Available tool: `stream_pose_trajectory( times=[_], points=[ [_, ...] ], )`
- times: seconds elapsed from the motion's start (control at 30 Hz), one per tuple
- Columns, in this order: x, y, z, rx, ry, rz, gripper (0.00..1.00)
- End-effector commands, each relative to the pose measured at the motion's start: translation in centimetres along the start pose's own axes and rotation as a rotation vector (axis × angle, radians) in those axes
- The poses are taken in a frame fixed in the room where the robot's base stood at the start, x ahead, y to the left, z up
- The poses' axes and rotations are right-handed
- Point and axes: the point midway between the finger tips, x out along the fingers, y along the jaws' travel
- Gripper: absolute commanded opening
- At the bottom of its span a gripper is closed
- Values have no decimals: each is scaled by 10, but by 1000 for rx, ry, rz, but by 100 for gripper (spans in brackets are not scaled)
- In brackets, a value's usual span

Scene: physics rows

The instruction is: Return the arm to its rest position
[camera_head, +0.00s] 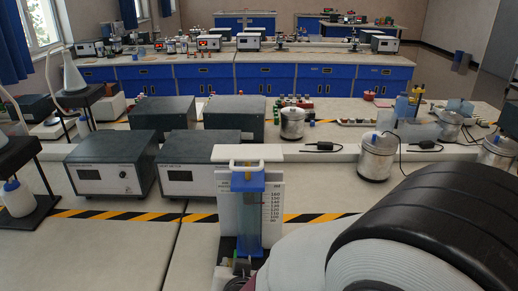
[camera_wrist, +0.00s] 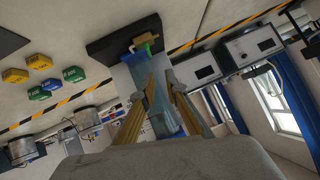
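My gripper (camera_wrist: 160,78) shows in the wrist view as two tan fingers with a gap between their tips; nothing is seen clamped in it. A clear blue column (camera_wrist: 139,68) on a dark base (camera_wrist: 104,46) lies beyond the fingertips, and part of it shows between the fingers. My arm fills the lower right there; my gripper is hidden from that view.
Two grey instrument boxes (camera_head: 110,163) (camera_head: 190,163) stand behind and left of the column. Metal cylinders (camera_head: 377,158) with cables stand at the right. Coloured hexagonal blocks (camera_wrist: 40,62) lie in the wrist view. Striped tape (camera_head: 110,216) crosses the table; the front left tabletop (camera_head: 110,255) is clear.

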Motion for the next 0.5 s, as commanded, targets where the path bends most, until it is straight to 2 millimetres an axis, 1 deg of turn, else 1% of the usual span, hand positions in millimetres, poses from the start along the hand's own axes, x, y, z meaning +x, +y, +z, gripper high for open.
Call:
stream_pose_trajectory(
  times=[0.03,0.1,0.37,0.5],
  points=[
    [-5,2,-8,11,-8,-11,13],
    [-12,3,-13,16,-30,-27,13],
    [-43,14,-32,17,-102,-74,13],
    [-62,24,-40,8,-137,-88,13]
  ],
)
